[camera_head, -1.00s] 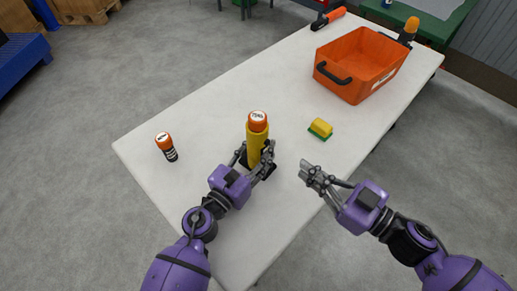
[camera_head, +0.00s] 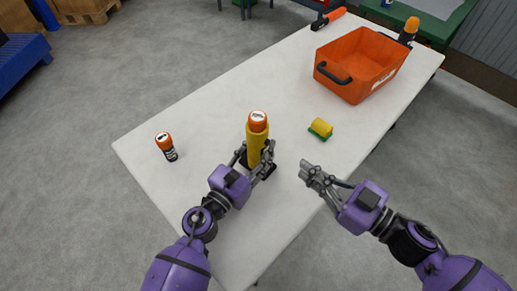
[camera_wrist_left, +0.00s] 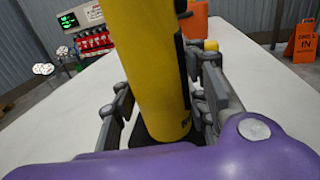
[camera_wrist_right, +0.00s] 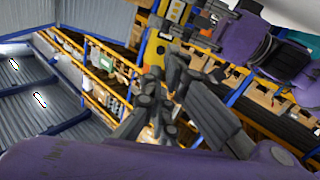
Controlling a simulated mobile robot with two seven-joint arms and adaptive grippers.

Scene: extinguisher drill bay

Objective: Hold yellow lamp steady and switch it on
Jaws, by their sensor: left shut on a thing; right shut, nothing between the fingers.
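The yellow lamp (camera_head: 257,134), a yellow cylinder with an orange top bearing a white label, stands upright on the white table. My left gripper (camera_head: 256,160) is shut on its lower body. In the left wrist view, the yellow body (camera_wrist_left: 148,60) rises between the fingers (camera_wrist_left: 165,110), and its top is out of frame. My right gripper (camera_head: 308,172) is shut and empty, to the right of the lamp and apart from it, near the table's front edge. The right wrist view shows its fingers (camera_wrist_right: 165,105) close together.
A small orange-topped black canister (camera_head: 167,147) stands left of the lamp. A yellow-and-green block (camera_head: 320,128) lies to the right. An orange crate (camera_head: 342,90) with a black handle stands farther back. An orange-and-black tool (camera_head: 328,18) lies at the far edge. The table (camera_head: 215,110) between is clear.

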